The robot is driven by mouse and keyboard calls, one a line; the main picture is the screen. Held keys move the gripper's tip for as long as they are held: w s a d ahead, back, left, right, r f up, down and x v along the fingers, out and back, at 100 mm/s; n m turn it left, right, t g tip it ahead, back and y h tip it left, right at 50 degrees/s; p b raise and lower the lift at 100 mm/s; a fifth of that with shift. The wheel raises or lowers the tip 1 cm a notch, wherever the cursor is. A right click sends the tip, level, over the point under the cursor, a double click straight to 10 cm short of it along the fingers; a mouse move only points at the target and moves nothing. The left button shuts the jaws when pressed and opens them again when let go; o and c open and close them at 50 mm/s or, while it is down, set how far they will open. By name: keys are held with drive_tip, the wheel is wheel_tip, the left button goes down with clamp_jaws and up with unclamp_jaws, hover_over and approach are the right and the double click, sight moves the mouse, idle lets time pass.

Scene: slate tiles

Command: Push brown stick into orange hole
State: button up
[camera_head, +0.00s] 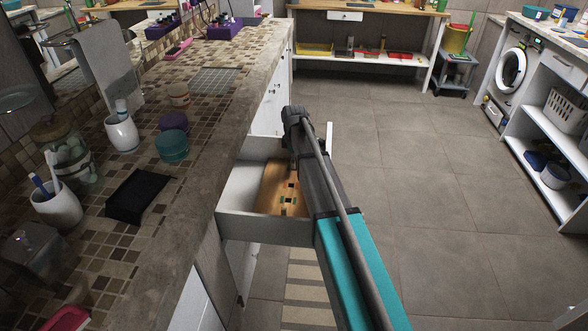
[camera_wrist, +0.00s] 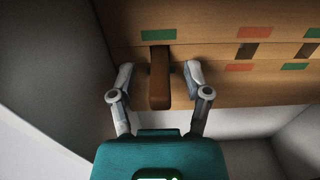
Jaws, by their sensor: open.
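A brown stick (camera_wrist: 159,88) stands out from a light wooden block (camera_wrist: 215,85) in the wrist view, below a green patch (camera_wrist: 158,35). Its far end meets the block at a dark slot; how deep it sits I cannot tell. My gripper (camera_wrist: 159,74) is open, one finger on each side of the stick, with gaps showing. To the right, a brown-dark slot (camera_wrist: 247,52) lies between two orange patches (camera_wrist: 247,33). In the head view the block (camera_head: 274,187) lies in an open drawer, partly hidden by my arm.
The white drawer (camera_head: 265,228) has walls close around the block. The floor to the right is clear. A washing machine (camera_head: 512,68) and shelves stand at the far right.

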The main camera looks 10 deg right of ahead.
drive_tip(key=shift+f, duration=0.2)
idle(0.5)
drive_tip(key=c, duration=0.9)
